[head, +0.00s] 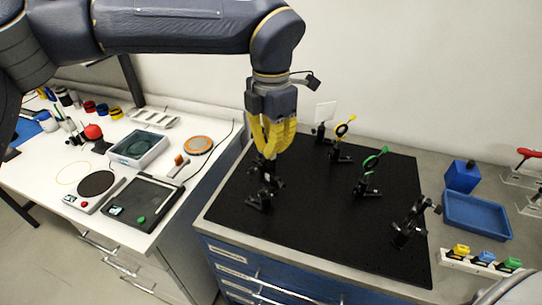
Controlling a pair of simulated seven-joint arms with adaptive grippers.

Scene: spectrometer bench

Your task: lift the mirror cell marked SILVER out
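My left gripper (271,155) has yellow fingers and points down over the left part of the black breadboard (300,222). Its fingertips are close together just above or at the top of a black mount (262,190). The fingers cover that mount's top, so I cannot tell whether they hold anything. No SILVER marking is readable, so I cannot tell which part is that mirror cell. My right gripper is not in view.
A white card (326,111) stands at the board's back. At the right are a blue tray (478,215), a blue box (462,175) and a white rack (480,263) with coloured pieces. The white bench (150,235) at left holds instruments. The board's front middle is clear.

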